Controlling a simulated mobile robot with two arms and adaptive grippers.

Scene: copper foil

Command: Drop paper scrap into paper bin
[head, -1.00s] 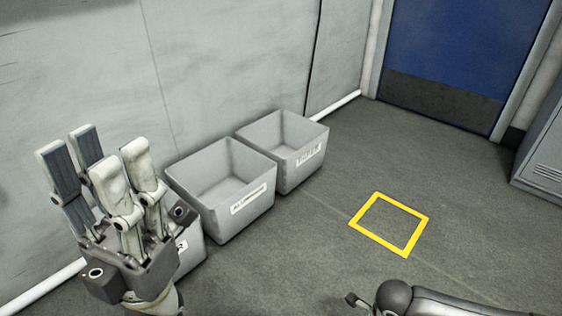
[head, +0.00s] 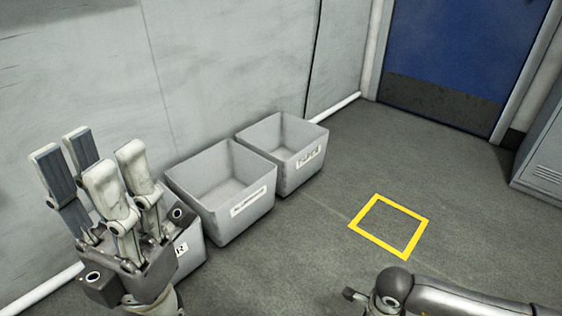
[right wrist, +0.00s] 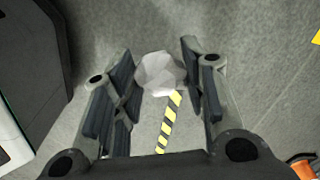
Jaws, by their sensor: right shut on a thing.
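The paper scrap (right wrist: 160,73) is a pale crumpled lump between the fingers of my right gripper (right wrist: 158,68) in the right wrist view. That gripper is shut on it. In the head view only part of my right arm shows at the lower right; the scrap is not seen there. Three grey bins stand along the wall: a far bin (head: 303,180) with a blurred label, a middle bin (head: 222,224) whose label looks like ALUMINIUM, and a near bin (head: 190,258) with a label ending in R, mostly hidden by my left gripper (head: 88,165). My left gripper is open and empty.
A yellow square outline (head: 358,236) marks the clear floor right of the bins. A blue door (head: 445,50) and a grey cabinet (head: 545,165) stand beyond. In the right wrist view, a yellow-black striped strip (right wrist: 169,120) shows below the scrap.

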